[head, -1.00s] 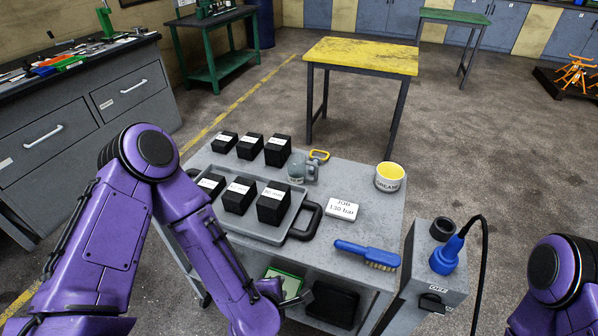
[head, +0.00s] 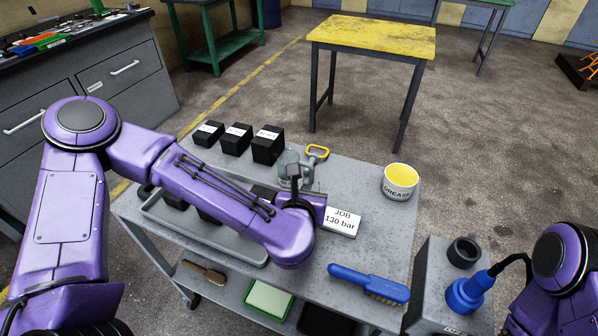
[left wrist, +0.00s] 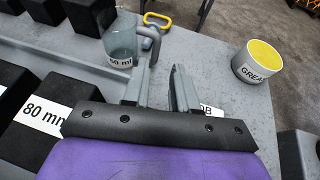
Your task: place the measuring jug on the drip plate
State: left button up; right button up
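The measuring jug (head: 287,160) is a clear, greyish jug at the back middle of the trolley top; it also shows in the left wrist view (left wrist: 120,42), with its handle toward my gripper. My left gripper (head: 297,172) is at the jug's near side and hides part of it. In the left wrist view its two fingers (left wrist: 163,72) are apart with a gap; the jug's handle is close to the left fingertip, and I cannot tell whether they touch. A grey tray (head: 225,243) lies under my left forearm; I cannot tell whether it is the drip plate. My right gripper is out of view.
Black blocks (head: 237,139) stand behind and under my left arm. A yellow-handled item (head: 317,153) is beside the jug. A grease tub (head: 399,181), a job sign (head: 342,222) and a blue brush (head: 368,283) are to the right. The trolley top between them is clear.

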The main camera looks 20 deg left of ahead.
aim_at(311, 179)
pick_arm(q)
notch_tip(311, 179, down, 4)
jog(key=b, duration=0.3)
jog(key=shift+r, duration=0.1)
jog(key=x, duration=0.5)
jog(key=shift+w+a+b, duration=0.15)
jog(key=shift+b, duration=0.25)
jog(key=x, duration=0.5)
jog(key=shift+w+a+r, duration=0.1)
jog(key=shift+w+a, duration=0.15)
jog(key=shift+w, duration=0.15)
jog(key=shift+r, duration=0.1)
grip_shut()
